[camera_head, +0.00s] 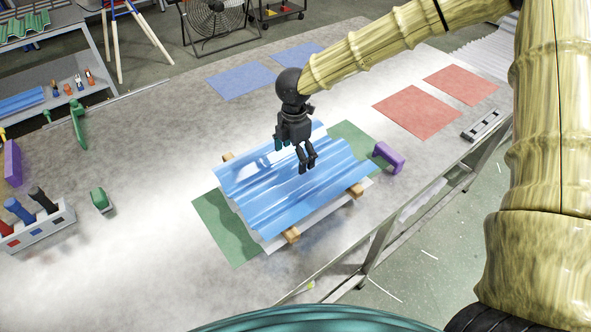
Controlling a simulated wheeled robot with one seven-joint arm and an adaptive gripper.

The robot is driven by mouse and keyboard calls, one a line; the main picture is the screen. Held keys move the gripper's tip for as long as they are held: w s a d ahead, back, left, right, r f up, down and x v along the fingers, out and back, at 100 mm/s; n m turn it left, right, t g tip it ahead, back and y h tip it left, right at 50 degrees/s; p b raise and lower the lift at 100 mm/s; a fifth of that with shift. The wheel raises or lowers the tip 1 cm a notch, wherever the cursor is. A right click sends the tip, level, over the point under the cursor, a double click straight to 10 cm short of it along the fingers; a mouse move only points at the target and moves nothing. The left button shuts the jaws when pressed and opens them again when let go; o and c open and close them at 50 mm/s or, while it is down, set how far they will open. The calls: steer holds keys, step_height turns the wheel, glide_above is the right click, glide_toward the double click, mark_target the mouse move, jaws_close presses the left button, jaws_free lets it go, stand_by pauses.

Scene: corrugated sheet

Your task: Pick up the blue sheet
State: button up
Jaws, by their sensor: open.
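The blue sheet (268,198) is a shiny corrugated panel in the middle of the table. It lies over wooden blocks (291,235), with a white sheet (318,217) showing below its front edge. My gripper (307,169) points down over the right half of the blue sheet, its dark fingers apart and empty. I cannot tell from this one view whether the fingertips touch the sheet.
Green mats (222,228) lie under the stack. A purple block (389,156) stands close to its right. Red mats (416,112) and blue mats (241,80) lie flat farther back. A tool holder (40,228) and a green tool (101,200) are at left.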

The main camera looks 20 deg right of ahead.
mark_target(295, 168)
steer(key=shift+s+f+p, duration=0.3)
steer(key=shift+f+p, duration=0.1)
steer(key=shift+f, duration=0.15)
steer(key=shift+f+p, duration=0.6)
steer(key=shift+f, duration=1.45)
steer(key=c, duration=1.5)
steer(key=shift+r, duration=0.1)
